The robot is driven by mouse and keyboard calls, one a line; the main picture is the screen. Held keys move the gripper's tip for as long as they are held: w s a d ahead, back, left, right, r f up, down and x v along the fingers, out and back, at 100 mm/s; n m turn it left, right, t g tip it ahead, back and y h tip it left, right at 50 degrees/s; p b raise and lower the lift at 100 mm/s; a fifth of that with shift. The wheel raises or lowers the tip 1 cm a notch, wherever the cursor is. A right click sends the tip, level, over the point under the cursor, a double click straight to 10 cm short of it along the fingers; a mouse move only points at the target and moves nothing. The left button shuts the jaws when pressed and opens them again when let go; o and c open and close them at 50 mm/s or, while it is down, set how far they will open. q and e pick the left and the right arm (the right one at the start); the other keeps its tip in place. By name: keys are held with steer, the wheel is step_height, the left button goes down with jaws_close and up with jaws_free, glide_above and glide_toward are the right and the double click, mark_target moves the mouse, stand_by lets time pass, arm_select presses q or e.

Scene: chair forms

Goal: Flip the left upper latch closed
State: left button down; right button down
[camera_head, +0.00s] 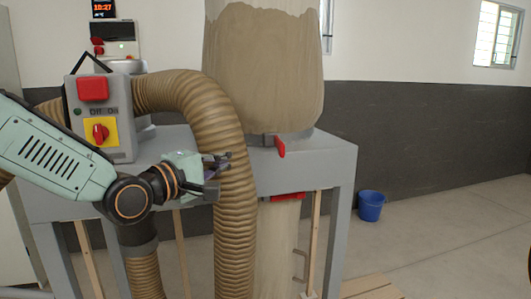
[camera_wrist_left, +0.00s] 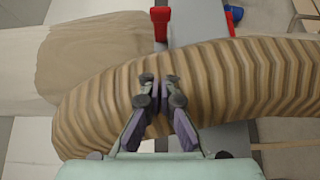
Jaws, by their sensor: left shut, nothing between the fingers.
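A red latch (camera_head: 281,146) sits on the collar band where the upper bag meets the grey table; its handle sticks out and hangs down at a slant. It also shows in the left wrist view (camera_wrist_left: 160,24), at the top centre, beyond the hose. My left gripper (camera_head: 214,174) is shut and empty, left of the latch and close to the ribbed hose (camera_head: 236,220). In the wrist view its fingertips (camera_wrist_left: 160,92) are over the hose; whether they touch it I cannot tell. A second red part (camera_head: 288,196) shows under the tabletop edge. My right gripper is not in view.
The brown ribbed hose arches between my left gripper and the latch. A grey control box (camera_head: 100,118) with red and yellow switches stands at the left. The large tan bag (camera_head: 262,70) rises above the table (camera_head: 320,150). A blue bucket (camera_head: 370,206) stands on open floor.

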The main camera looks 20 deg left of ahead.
arm_select(q)
glide_toward(278, 148)
steer(key=w+a, duration=0.1)
steer(key=w, duration=0.2)
steer(key=shift+w+d+r+p, duration=0.1)
steer(key=shift+w+d+p, duration=0.3)
steer(key=shift+d, duration=0.45)
steer(key=shift+w+d+p, duration=0.15)
steer(key=shift+w+d, duration=0.35)
steer(key=shift+d, duration=0.35)
steer(key=shift+a, duration=0.15)
steer(key=shift+y, duration=0.3)
